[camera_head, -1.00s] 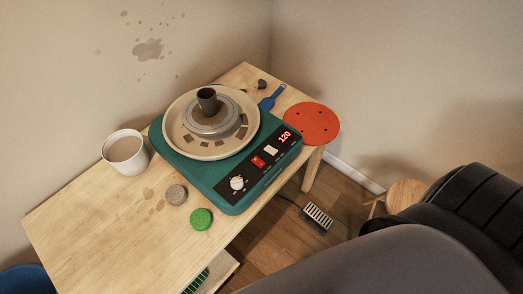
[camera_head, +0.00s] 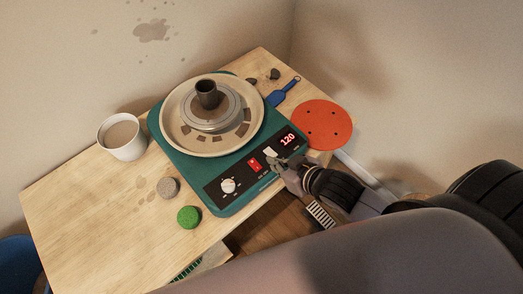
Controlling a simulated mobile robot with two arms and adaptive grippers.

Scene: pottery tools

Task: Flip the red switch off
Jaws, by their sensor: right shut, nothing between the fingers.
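The red switch (camera_head: 254,164) sits on the black front panel of the teal pottery wheel (camera_head: 176,166). The panel also has a white switch (camera_head: 270,152), a white knob (camera_head: 228,186) and a red display reading 120 (camera_head: 288,139). My right gripper (camera_head: 277,164) is shut and empty, its tip at the panel's front edge just right of the red switch and below the white switch. I cannot tell whether it touches the panel. The red switch is visible and not covered. My left gripper is not in view.
A small dark pot (camera_head: 208,95) stands on the wheel head. An orange disc (camera_head: 322,124) and a blue tool (camera_head: 281,94) lie at the right. The table's (camera_head: 85,215) left part is mostly clear.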

